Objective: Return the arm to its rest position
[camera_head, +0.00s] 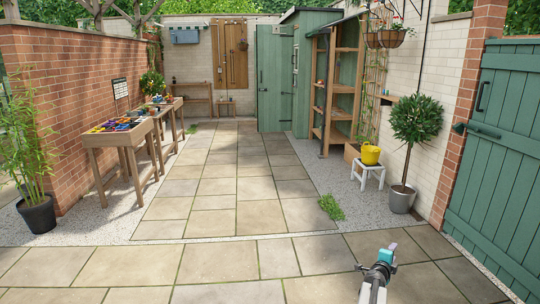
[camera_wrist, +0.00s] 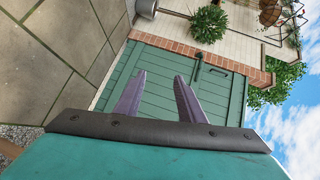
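My gripper (camera_head: 388,251) shows at the lower right of the head view, raised in front of my body over the paved ground. In the wrist view the two purple-grey fingers of my gripper (camera_wrist: 158,95) stand apart with a clear gap between them. Nothing is held between the fingers. Behind them in that view is the green gate (camera_wrist: 210,92), seen turned on its side. My arm's lower links are cut off by the bottom edge of the head view.
The green gate (camera_head: 505,160) is at the right. A potted tree (camera_head: 416,122) and a white stool (camera_head: 368,171) with a yellow bucket (camera_head: 371,154) stand near the right wall. Wooden tables (camera_head: 118,138) with colourful items line the left wall. The paved path (camera_head: 235,185) is clear.

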